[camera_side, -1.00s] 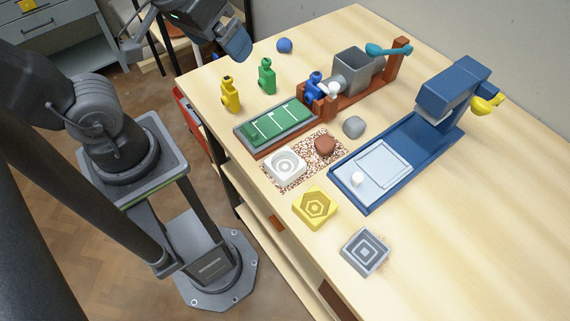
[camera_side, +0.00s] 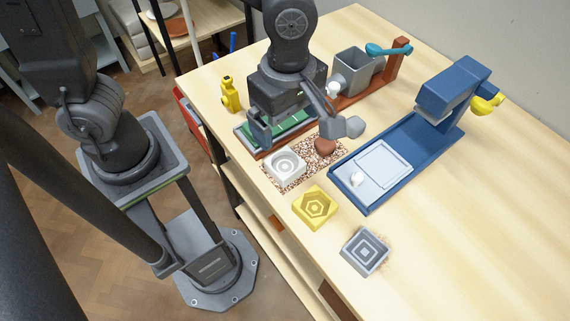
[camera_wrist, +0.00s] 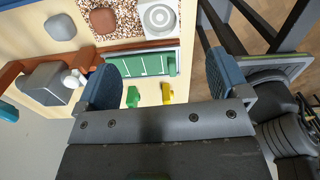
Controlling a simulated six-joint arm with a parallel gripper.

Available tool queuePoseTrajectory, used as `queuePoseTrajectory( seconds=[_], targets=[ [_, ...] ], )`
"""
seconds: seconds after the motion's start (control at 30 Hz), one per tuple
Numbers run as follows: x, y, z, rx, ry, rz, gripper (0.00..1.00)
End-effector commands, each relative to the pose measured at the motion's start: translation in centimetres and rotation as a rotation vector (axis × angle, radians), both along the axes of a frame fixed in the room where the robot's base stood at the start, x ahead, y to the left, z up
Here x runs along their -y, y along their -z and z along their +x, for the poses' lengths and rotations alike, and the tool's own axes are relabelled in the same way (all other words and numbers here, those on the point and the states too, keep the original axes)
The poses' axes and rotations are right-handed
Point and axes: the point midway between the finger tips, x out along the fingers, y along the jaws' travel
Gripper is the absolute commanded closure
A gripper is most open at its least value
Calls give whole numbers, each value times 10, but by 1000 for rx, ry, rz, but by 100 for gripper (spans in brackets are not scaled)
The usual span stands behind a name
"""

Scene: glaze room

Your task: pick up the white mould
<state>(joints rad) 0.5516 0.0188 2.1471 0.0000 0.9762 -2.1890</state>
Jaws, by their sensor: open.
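The white mould (camera_side: 285,166) is a square block with a round ringed hollow. It sits on the left part of a speckled mat (camera_side: 297,182).
A reddish-brown lump (camera_side: 325,147) shares the mat; a grey lump (camera_side: 355,125) is close by. A yellow mould (camera_side: 316,207) and a grey mould (camera_side: 364,252) lie nearer. A blue press (camera_side: 400,150) stands right. A yellow figure (camera_side: 230,95) stands left. The front right table is clear.

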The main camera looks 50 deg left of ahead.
Motion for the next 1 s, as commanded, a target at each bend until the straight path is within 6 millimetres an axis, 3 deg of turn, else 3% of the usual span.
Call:
queuePoseTrajectory(
  seconds=[0.3, 0.57, 0.8, 1.0],
  targets=[
    [-1, 60, -1, -4, 1, 3, 6],
    [-2, 79, 0, -1, 1, 1, 6],
    [-4, 113, 1, -4, 2, 3, 6],
    [-4, 127, 1, 0, 1, 2, 6]
  ],
)
